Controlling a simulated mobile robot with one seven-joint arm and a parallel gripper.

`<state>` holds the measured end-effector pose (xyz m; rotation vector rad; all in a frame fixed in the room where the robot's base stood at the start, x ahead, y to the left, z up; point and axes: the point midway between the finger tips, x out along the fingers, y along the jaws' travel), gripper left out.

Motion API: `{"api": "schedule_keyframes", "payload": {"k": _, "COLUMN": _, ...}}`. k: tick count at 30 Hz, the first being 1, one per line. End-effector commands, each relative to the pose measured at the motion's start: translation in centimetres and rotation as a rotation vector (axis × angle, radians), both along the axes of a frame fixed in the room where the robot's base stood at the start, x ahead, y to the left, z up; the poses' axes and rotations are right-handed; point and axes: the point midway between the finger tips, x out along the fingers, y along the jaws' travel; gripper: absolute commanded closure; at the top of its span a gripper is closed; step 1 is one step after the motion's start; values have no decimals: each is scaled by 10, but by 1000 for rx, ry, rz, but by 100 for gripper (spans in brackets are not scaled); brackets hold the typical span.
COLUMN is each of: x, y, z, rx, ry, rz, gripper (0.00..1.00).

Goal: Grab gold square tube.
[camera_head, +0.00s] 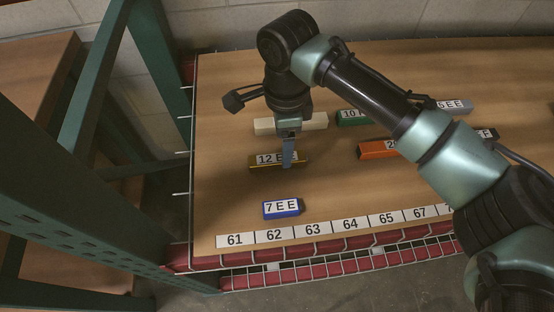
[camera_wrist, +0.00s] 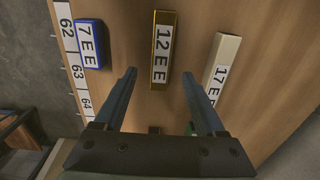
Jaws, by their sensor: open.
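The gold square tube (camera_head: 260,166) lies on the wooden shelf with a white label reading 12 EE. In the wrist view the gold tube (camera_wrist: 154,50) lies beyond the fingertips, roughly between the lines of the two fingers. My gripper (camera_head: 288,162) is above the tube in the head view and partly covers its label. In the wrist view my gripper (camera_wrist: 158,74) is open, with nothing between its fingers. How high the fingertips are above the tube is hard to tell.
A blue block (camera_head: 283,208) labelled 7 EE lies in front. A cream tube (camera_head: 264,126) lies behind. Green (camera_head: 352,118) and orange (camera_head: 377,150) tubes lie to the right. Number labels line the front edge. A green rack post (camera_head: 160,70) stands left.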

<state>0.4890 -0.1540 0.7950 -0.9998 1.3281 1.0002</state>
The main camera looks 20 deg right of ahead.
Motion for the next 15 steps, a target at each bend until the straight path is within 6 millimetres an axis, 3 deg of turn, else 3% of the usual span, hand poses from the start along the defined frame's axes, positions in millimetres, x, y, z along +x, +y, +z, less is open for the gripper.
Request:
{"api": "schedule_keyframes", "payload": {"k": 6, "x": 0, "y": 1, "z": -35, "rx": -1, "ry": 2, "rz": 0, "gripper": 28}}
{"api": "schedule_keyframes", "payload": {"k": 15, "x": 1, "y": 2, "z": -44, "rx": -1, "ry": 0, "rz": 0, "gripper": 28}}
